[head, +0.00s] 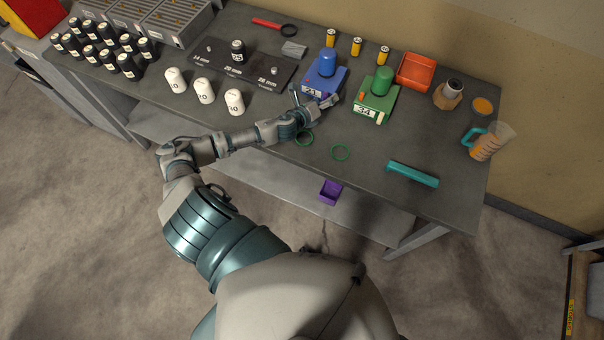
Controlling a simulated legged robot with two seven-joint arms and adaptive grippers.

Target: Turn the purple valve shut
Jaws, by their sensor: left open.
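I see no purple valve in the head view. The only purple thing is a small open box (331,192) below the table's front edge. My left gripper (316,98) is open over the table, at the front of a blue device (325,70) with a rounded top. Its fingers spread in front of the device's label and partly hide it; I cannot tell whether they touch it. A green device (378,88) marked 34 stands to the right of the gripper. My right gripper is not in view.
A teal bar (413,174), an orange tray (416,71) and a jug (488,141) are at the right. White bottles (204,91) and several black bottles (105,50) stand left.

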